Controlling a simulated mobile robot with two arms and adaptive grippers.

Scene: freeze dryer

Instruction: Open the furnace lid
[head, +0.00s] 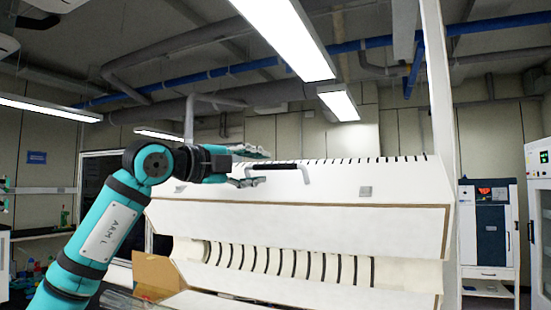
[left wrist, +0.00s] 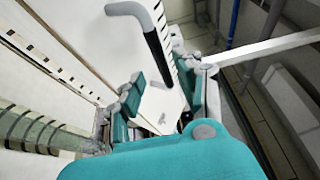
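The furnace is a long white body; its upper part is the lid (head: 330,185), with a dark-barred handle (head: 281,166) on its face. The lid stands raised, and a ribbed chamber (head: 290,262) shows beneath it. My left gripper (head: 259,168) is open at the handle's left end, one finger above its level and one below. In the left wrist view the handle (left wrist: 153,38) runs down toward the gap between the teal fingers (left wrist: 170,98). Contact with the handle cannot be told. My right gripper is out of view.
A cardboard box (head: 157,274) stands at the furnace's lower left. A white post (head: 440,130) rises at its right end. A blue-and-white cabinet (head: 490,232) and another white unit (head: 541,190) stand farther right. Space above the lid is clear.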

